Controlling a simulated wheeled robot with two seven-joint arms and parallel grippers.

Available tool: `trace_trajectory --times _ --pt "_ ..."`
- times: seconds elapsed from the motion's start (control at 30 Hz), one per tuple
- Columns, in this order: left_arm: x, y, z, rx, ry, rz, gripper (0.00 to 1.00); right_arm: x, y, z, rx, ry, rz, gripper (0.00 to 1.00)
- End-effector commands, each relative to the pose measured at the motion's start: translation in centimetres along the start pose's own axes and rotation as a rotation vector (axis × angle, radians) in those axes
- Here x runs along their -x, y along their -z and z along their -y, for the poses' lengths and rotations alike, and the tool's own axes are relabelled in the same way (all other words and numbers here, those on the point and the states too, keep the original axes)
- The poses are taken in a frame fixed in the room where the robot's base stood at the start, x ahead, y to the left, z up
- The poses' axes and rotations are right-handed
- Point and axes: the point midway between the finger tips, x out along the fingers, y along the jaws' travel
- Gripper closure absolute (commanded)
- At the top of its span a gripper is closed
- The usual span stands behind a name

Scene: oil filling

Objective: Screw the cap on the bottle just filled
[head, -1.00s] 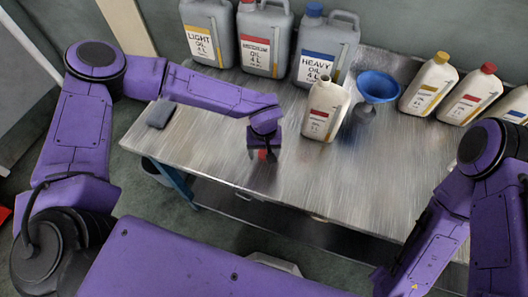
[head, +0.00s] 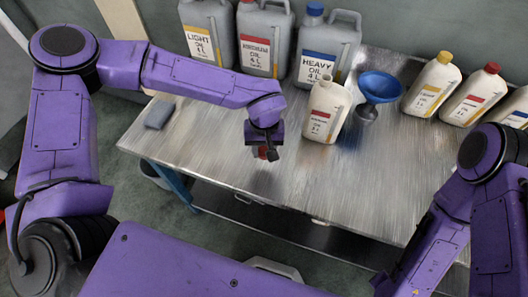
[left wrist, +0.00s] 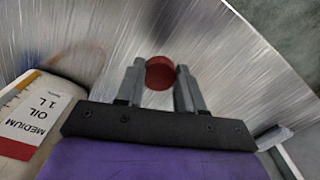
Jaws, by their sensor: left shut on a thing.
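The filled bottle (head: 325,112) stands upright on the metal table, cream coloured with a red-marked label and an open, uncapped neck. In the left wrist view this bottle (left wrist: 38,115) is at the left edge, its label reading MEDIUM OIL 1 L. My left gripper (head: 267,154) is to the left of the bottle and nearer to me, apart from it. In the wrist view my left gripper (left wrist: 160,75) is shut on the red cap (left wrist: 160,73), held between its fingertips. In the head view the cap (head: 263,152) is partly hidden by the gripper. My right gripper is out of view.
A blue funnel (head: 379,87) stands just right of the bottle. Capped small bottles (head: 432,84) stand at the right, and large grey canisters (head: 326,48) along the back. A dark grey block (head: 159,114) lies at the table's left. The table's front middle is clear.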

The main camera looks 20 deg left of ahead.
Motion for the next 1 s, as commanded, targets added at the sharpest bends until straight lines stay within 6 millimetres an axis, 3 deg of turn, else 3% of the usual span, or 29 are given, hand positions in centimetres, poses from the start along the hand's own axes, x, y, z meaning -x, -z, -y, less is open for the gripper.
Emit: trace_trajectory --times 0.1,0.3,0.43,0.63,1.0 --pt "3.1 -2.6 -0.1 -0.004 -0.004 -0.007 0.90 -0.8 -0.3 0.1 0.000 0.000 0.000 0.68" --pt "5.4 -7.9 0.0 -0.005 -0.002 -0.004 0.90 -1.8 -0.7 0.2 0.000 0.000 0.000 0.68" --pt "6.5 -10.1 0.0 -0.002 0.000 -0.003 0.90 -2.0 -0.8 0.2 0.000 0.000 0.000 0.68" --pt "7.2 -11.6 -0.1 0.000 0.000 -0.001 0.90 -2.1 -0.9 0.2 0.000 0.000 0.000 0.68" --pt "7.2 -11.6 -0.1 0.000 -0.001 -0.001 0.90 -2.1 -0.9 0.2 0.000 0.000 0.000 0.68"
